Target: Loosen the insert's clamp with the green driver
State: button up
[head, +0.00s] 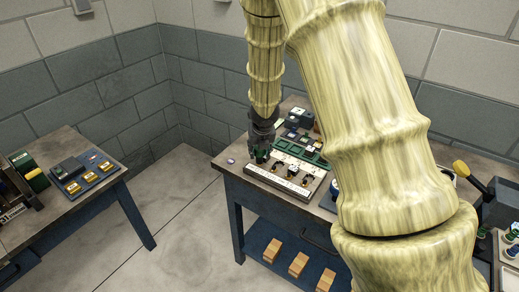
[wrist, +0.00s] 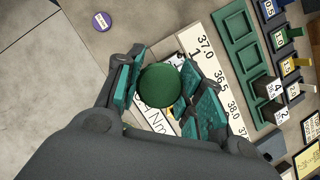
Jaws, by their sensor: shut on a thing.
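My gripper (head: 262,138) points down over the left end of a white-fronted rack (head: 292,188) on the middle table. It is shut on the green driver (wrist: 160,88), whose round top shows between the teal finger pads in the wrist view. A bit of the driver's green (head: 261,156) shows under my gripper in the head view. I cannot tell whether its lower end is still in the rack. Other dark tools (head: 279,167) stand in the rack to the right. I cannot make out the insert's clamp for certain in either view.
A purple disc (wrist: 102,21) lies on bare tabletop. A left table holds a blue tray (head: 101,182) with yellow pieces. Open floor separates the tables.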

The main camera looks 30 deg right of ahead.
jog(key=n+y, duration=0.1)
jog(key=n, duration=0.1)
jog(key=shift+n, duration=0.4)
jog(key=shift+r+p, duration=2.2)
jog(key=shift+r, duration=0.3)
jog(key=shift+d, duration=0.1)
